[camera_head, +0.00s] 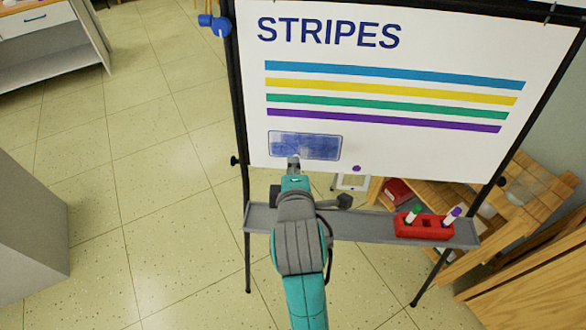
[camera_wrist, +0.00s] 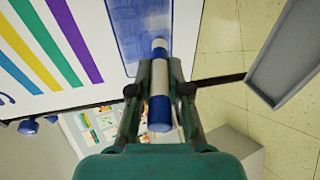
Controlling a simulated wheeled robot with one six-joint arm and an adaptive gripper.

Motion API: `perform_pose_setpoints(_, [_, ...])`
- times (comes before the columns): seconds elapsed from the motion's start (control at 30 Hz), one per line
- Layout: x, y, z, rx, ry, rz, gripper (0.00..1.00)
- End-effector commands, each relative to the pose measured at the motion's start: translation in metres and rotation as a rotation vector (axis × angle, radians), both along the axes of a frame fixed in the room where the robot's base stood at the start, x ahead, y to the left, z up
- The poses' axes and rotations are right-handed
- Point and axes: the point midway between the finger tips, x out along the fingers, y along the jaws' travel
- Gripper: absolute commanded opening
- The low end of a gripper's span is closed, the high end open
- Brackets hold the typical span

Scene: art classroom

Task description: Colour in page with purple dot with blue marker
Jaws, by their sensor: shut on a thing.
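My gripper (camera_wrist: 160,75) is shut on a blue-and-white marker (camera_wrist: 160,90). The marker's far blue end lies over a blue-coloured rectangle (camera_wrist: 128,25) on the board in the wrist view; I cannot tell whether it touches. In the head view my gripper (camera_head: 293,165) is at the lower edge of this rectangle (camera_head: 318,147), which is filled with uneven blue. The rectangle is low on the white STRIPES page (camera_head: 420,40). A small purple dot (camera_head: 357,168) shows to its right, near the page's lower edge.
The easel's grey tray (camera_head: 360,228) runs below the page. A red holder (camera_head: 424,229) on it carries a green-topped marker (camera_head: 413,214) and a purple-topped marker (camera_head: 453,215). A wooden shelf unit (camera_head: 520,200) stands behind at right.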

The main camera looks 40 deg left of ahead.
Motion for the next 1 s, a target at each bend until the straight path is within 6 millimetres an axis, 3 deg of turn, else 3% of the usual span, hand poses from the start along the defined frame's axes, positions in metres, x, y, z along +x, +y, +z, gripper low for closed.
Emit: perform_pose_setpoints(1.0, [0.0081, 0.0050, -0.0018, 0.000, 0.000, 0.000, 0.00])
